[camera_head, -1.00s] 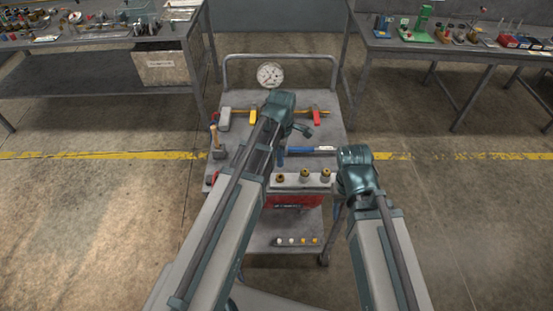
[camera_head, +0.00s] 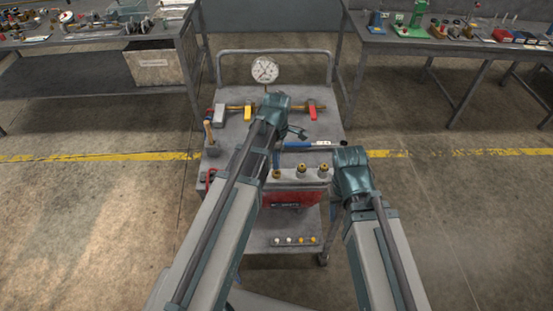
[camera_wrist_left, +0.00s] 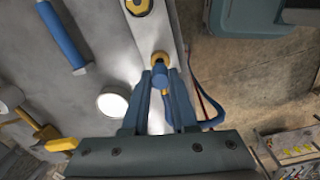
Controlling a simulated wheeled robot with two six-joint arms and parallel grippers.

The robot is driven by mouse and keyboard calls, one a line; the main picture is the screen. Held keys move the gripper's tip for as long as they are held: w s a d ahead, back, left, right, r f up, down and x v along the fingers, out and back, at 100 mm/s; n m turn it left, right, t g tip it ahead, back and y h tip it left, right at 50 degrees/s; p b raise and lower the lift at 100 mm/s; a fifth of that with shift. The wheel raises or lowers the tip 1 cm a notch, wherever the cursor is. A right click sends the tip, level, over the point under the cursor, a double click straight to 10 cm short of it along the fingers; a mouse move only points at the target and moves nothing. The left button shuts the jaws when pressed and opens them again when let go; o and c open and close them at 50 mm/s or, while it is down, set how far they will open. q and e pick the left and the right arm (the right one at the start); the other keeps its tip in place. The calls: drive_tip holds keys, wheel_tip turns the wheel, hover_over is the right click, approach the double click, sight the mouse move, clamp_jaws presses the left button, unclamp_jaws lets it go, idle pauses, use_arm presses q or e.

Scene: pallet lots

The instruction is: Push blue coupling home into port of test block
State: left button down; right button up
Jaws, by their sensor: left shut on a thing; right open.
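The test block (camera_head: 313,178) is a grey block with several brass ports on top, near the front edge of the cart. My left gripper (camera_head: 277,163) is shut on the blue coupling (camera_wrist_left: 159,79), directly at the leftmost port (camera_head: 277,174). In the left wrist view, the coupling's end meets the brass ring of that port (camera_wrist_left: 160,58); how deep it sits cannot be told. My left fingers (camera_wrist_left: 161,82) flank the coupling. A blue hose (camera_wrist_left: 214,117) shows beside the fingers. My right gripper (camera_head: 350,178) is open right of the block, its fingertips mostly hidden.
A blue-handled tool (camera_head: 310,144) lies behind the block. Hammers with yellow (camera_head: 248,111) and red (camera_head: 311,110) parts, a mallet (camera_head: 211,137) and a round gauge (camera_head: 265,70) are further back. A red box (camera_head: 292,199) sits below the block.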

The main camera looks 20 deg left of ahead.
use_arm(q)
drive_tip(key=shift+f+b, duration=0.6)
drive_tip(key=shift+f, duration=0.35)
drive_tip(key=shift+f+b, duration=0.55)
idle(1.2)
drive_tip(key=c, duration=0.6)
unclamp_jaws()
drive_tip(key=shift+r, duration=0.2)
wheel_tip(320, 180, up, 14)
drive_tip(key=p, duration=1.4)
drive_tip(key=shift+f, duration=0.25)
